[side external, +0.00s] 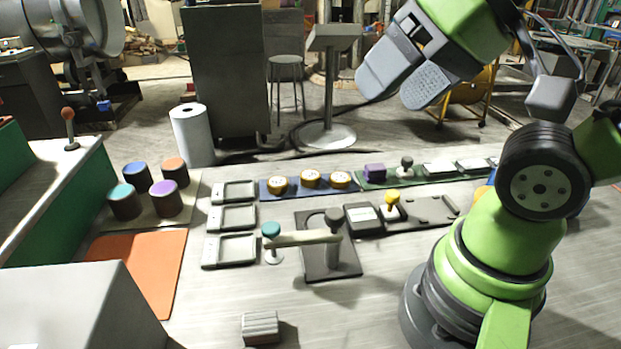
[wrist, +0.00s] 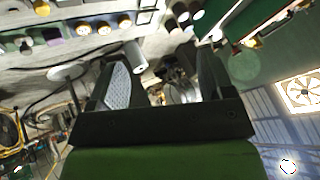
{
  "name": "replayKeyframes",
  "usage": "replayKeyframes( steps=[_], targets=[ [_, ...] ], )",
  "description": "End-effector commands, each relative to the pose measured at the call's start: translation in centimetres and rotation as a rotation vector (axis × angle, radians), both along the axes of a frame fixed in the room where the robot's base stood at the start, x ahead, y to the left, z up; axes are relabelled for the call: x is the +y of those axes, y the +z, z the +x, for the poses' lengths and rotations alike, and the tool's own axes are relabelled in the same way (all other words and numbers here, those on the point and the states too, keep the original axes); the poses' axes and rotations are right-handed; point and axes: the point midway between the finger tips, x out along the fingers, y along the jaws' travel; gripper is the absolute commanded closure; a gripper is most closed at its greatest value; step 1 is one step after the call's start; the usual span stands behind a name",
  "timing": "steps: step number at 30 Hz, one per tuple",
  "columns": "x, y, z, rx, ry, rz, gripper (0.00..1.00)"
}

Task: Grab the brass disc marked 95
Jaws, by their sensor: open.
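Three brass discs with pale faces lie in a row on a blue mat (side external: 296,194): a left disc (side external: 277,184), a middle disc (side external: 311,179) and a right disc (side external: 341,180). Their marks are too small to read, so I cannot tell which is 95. The wrist view shows the row, turned around, at its upper left, including one disc (wrist: 103,28). My gripper (side external: 396,90) is raised well above and beyond the bench, up and right of the discs in the side view. Its jaws (wrist: 163,72) are open and empty.
Three grey trays (side external: 231,218) stand left of the discs. A green mat (side external: 375,184) with a purple block (side external: 374,171) lies to the right. A white roll (side external: 192,135) stands behind left.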

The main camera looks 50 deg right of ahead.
Motion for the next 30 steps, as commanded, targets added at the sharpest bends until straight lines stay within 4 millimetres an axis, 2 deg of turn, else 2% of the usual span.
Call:
replayKeyframes(
  steps=[9, 14, 18, 22, 26, 30],
  targets=[
    [0.0, 0.1, 0.1, 0.004, -0.008, 0.005, 0.18],
    [-0.6, 0.8, 2.2, 0.070, -0.136, 0.067, 0.18],
    [-2.0, 1.3, 6.4, 0.182, -0.393, 0.178, 0.18],
    [-3.9, 0.7, 10.8, 0.282, -0.669, 0.284, 0.18],
    [-6.3, -1.2, 15.1, 0.368, -0.958, 0.380, 0.18],
    [-9.2, -4.6, 19.1, 0.441, -1.277, 0.468, 0.18]
  ],
)
